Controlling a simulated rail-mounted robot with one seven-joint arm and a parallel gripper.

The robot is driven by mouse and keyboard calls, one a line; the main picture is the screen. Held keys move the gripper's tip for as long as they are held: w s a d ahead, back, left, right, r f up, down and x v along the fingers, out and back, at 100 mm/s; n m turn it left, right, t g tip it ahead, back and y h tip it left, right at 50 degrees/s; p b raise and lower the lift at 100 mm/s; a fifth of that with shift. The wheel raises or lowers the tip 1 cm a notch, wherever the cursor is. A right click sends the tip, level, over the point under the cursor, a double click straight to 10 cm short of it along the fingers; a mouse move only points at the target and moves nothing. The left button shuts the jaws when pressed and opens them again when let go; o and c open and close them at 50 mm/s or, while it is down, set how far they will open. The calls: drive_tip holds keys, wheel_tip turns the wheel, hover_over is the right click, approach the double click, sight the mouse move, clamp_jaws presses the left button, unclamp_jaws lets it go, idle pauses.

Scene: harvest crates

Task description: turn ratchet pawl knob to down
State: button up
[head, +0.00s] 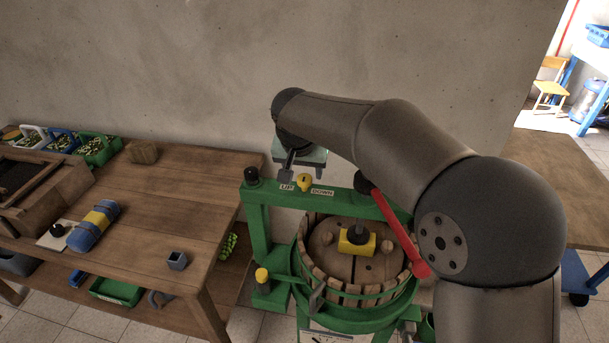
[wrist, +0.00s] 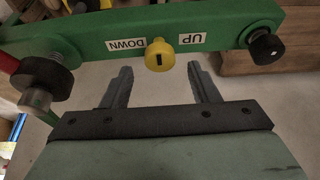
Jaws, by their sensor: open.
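The ratchet pawl knob (head: 304,182) is a small yellow knob on the green crossbeam of a press. It sits between a white UP label (head: 287,187) and a white DOWN label (head: 322,191). In the wrist view, the knob (wrist: 158,52) shows a short black mark; which label it favours I cannot tell. The UP label (wrist: 191,38) and DOWN label (wrist: 127,44) appear inverted there. My gripper (wrist: 160,69) is open and empty, its fingers apart and pointing at the beam, with the knob centred just beyond the fingertips. I see no contact.
The green press beam (head: 342,200) has a black knob (head: 251,175) at its left end. A red lever (head: 402,235) slopes down at the right. The slatted basket (head: 340,292) stands below. A wooden table (head: 170,190) with a blue-yellow roll (head: 94,225) is at left.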

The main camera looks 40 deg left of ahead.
sight(304, 176)
drive_tip(key=shift+x, duration=2.2)
drive_tip(key=c, duration=1)
drive_tip(key=n, duration=0.2)
drive_tip(key=n+g+y, duration=0.1)
drive_tip(key=n, duration=0.1)
drive_tip(key=shift+r+n+y, duration=0.1)
drive_tip(key=shift+n+y, duration=0.2)
drive_tip(key=n+g, duration=0.1)
drive_tip(key=n, duration=0.1)
drive_tip(key=n+g+y+p, duration=0.1)
drive_tip(key=n, duration=0.2)
drive_tip(key=shift+n, duration=0.3)
